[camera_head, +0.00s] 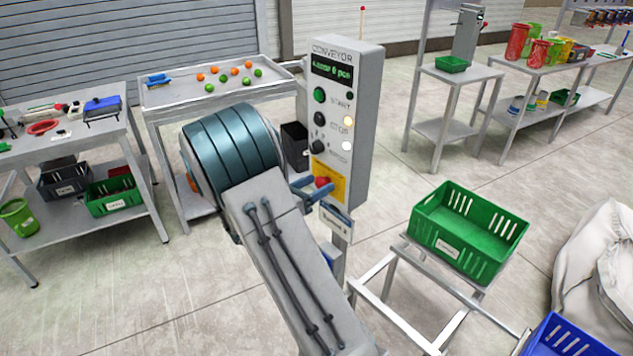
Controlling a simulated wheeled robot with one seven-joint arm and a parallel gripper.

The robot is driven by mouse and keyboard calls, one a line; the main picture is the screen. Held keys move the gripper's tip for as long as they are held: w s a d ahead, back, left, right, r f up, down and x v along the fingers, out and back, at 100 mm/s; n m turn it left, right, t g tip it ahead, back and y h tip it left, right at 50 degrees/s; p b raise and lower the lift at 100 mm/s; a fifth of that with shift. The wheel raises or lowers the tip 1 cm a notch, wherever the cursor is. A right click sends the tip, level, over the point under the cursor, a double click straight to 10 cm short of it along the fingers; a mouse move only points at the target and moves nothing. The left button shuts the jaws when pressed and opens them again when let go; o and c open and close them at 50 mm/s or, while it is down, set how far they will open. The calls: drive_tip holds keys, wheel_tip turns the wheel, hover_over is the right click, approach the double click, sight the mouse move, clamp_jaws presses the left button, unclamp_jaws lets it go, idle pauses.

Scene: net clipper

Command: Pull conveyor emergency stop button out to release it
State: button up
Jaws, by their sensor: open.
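The conveyor control box (350,140) is a tall grey panel with a small display, a green button, dark controls and lit lamps. The red emergency stop button (322,182) sits on a yellow plate (336,176) at the panel's bottom. My gripper (314,187) is at the button, with its two blue fingers apart, one at the upper left and one below the red cap. I cannot tell whether the fingers touch the cap. My thick arm link hides the area to the left of and below the panel.
A green crate (425,213) stands on a metal frame right of the panel. A blue crate (562,345) is at the lower right. A tray table (176,97) with coloured balls stands behind my arm. Open floor (400,190) lies between the panel and the back right tables.

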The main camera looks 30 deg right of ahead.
drive_tip(key=shift+w+d, duration=0.1)
drive_tip(key=shift+d, duration=0.2)
clamp_jaws()
drive_tip(key=shift+s+a, duration=0.2)
drive_tip(key=shift+a, duration=0.5)
unclamp_jaws()
drive_tip(key=shift+a, duration=0.1)
drive_tip(key=b+v, duration=0.3)
drive_tip(key=v, duration=1.1)
